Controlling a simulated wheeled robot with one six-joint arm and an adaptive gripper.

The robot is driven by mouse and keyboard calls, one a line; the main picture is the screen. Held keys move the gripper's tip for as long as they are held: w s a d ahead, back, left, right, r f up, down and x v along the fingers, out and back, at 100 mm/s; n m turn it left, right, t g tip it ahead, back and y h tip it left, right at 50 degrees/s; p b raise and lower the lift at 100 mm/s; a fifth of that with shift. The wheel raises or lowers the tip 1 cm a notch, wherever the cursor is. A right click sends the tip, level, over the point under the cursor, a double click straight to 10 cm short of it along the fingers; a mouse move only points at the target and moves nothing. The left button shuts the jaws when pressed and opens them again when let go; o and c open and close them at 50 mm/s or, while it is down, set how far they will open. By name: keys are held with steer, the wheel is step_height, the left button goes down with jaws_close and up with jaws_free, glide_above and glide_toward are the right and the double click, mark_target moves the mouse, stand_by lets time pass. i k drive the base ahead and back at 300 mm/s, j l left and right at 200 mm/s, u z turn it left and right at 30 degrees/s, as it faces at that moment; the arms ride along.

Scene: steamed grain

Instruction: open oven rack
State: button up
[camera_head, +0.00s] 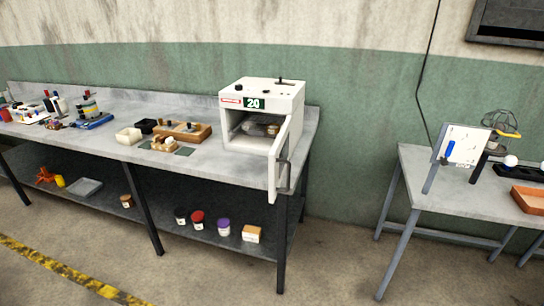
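A white oven (240,86) with a green "20" display stands at the right end of the long grey workbench (75,141). Its door (279,165) is swung open on the right side and juts past the bench's front edge. A dark handle (284,175) is on the door. Inside the open chamber, a greyish, partly shiny item (260,128) shows in the shadow; I cannot tell whether it is on the rack. The rack itself cannot be made out clearly. My gripper is not in this view.
Wooden blocks (183,131) and small trays (128,136) sit left of the oven. Several jars (197,218) stand on the lower shelf. A second table (425,178) with a white panel (462,146) is at right. The floor between the tables is clear.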

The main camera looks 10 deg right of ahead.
mark_target(255, 133)
steer(key=k+l, duration=0.2)
steer(key=i+j, duration=0.25)
steer(key=i, duration=0.15)
steer(key=i+j, duration=0.25)
steer(key=i, duration=0.2)
steer(key=i+j+u, duration=0.1)
steer(key=i, duration=0.3)
steer(key=i+j, duration=0.5)
steer(key=i, duration=0.35)
steer(key=j+u, duration=0.05)
